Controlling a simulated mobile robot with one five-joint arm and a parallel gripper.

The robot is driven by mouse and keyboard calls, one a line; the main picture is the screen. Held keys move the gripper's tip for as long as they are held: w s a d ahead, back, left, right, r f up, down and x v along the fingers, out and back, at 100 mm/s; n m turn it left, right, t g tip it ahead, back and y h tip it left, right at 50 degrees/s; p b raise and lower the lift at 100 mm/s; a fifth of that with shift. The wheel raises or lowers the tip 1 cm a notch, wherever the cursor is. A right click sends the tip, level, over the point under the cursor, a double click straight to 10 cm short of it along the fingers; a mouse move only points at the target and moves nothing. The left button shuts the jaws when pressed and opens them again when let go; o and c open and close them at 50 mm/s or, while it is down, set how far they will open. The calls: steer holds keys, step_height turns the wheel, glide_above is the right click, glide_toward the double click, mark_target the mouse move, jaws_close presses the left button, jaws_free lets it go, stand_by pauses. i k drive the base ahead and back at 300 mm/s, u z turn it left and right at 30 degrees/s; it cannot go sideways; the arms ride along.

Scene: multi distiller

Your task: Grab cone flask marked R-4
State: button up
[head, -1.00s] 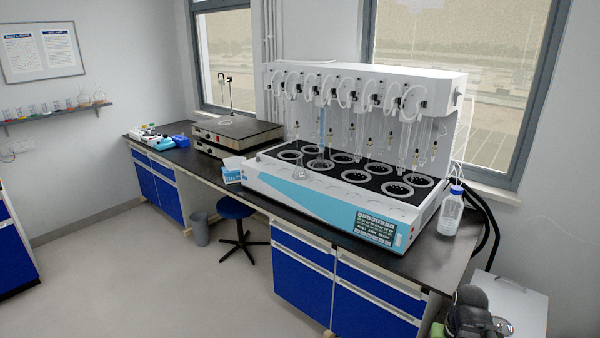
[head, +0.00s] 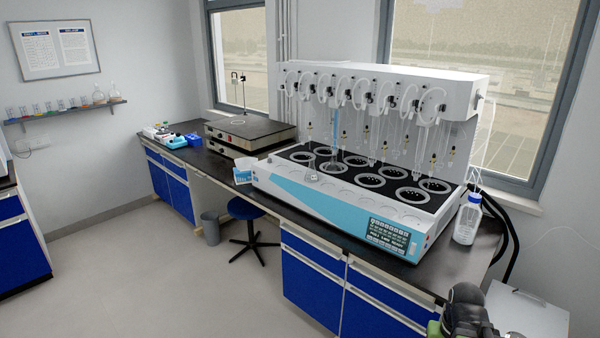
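A small clear glass vessel (head: 311,177) stands at the front edge of the distiller's black top, left of its middle. It looks like a flask, but it is too small to tell its shape or read any mark. Several more glass vessels (head: 86,100) stand on the wall shelf at the far left. Their labels cannot be read either, so I cannot tell which is R-4. A dark, rounded piece that looks like part of my arm shows at the bottom right. My gripper's fingers do not show.
The white and light-blue multi distiller (head: 340,205) stands on the long black bench (head: 470,252). A capped bottle (head: 467,222) is at its right. A blue stool (head: 245,210) and a grey bin (head: 210,228) stand before the bench. The floor (head: 150,275) at front left is clear.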

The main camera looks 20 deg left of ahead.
mark_target(311, 176)
steer(key=u, duration=0.9)
steer(key=i, duration=1.4)
steer(key=u, duration=0.9)
steer(key=i, duration=1.95)
steer(key=z, duration=0.15)
